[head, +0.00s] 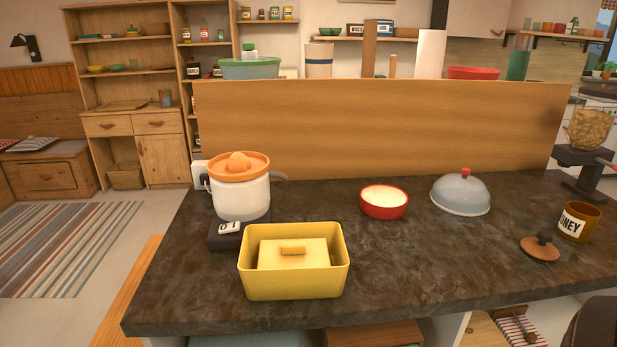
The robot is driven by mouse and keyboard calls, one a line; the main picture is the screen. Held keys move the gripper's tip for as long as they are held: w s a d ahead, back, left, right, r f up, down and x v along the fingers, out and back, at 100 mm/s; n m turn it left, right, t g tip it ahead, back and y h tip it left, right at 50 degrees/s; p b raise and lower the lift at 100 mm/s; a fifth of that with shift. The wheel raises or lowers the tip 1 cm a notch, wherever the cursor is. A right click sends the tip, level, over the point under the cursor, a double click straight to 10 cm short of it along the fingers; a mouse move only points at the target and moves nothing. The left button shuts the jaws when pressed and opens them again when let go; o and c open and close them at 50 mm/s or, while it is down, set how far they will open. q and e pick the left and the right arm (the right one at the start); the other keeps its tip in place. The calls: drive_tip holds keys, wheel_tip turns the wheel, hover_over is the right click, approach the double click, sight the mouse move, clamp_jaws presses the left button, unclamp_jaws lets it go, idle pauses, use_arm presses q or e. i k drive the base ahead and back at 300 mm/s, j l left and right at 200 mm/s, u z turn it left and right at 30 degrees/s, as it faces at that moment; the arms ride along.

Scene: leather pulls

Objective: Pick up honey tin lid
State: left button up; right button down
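The honey tin lid (540,249) is a brown round disc with a dark knob on top. It lies on the dark countertop at the right, knob up. The honey tin (576,223), an amber tin with a white HONEY label, stands just behind and to the right of the lid. The tin is uncovered. Neither of my grippers is in view.
A grey dome with a red knob (460,194) and a red bowl (384,203) stand behind and left. A yellow box (293,283) and juicer (241,190) are further left. A dispenser (588,140) stands behind the tin. The counter (430,275) is clear left of the lid.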

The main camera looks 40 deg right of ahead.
sight(540, 248)
drive_tip(key=z, duration=2.5)
drive_tip(key=l+u, duration=0.1)
drive_tip(key=u, duration=0.4)
drive_tip(key=l+u, duration=0.15)
drive_tip(key=u, duration=0.3)
drive_tip(key=l+u, duration=0.15)
drive_tip(key=u, duration=0.35)
drive_tip(key=l+u, duration=0.35)
drive_tip(key=k+l+u, duration=0.15)
drive_tip(key=l+u, duration=0.25)
drive_tip(key=k+l+u, duration=0.1)
drive_tip(key=l, duration=0.2)
drive_tip(key=k+l+u, duration=0.1)
drive_tip(key=l, duration=0.25)
drive_tip(key=k+l+u, duration=0.1)
drive_tip(key=k+l, duration=0.1)
drive_tip(key=l, duration=0.1)
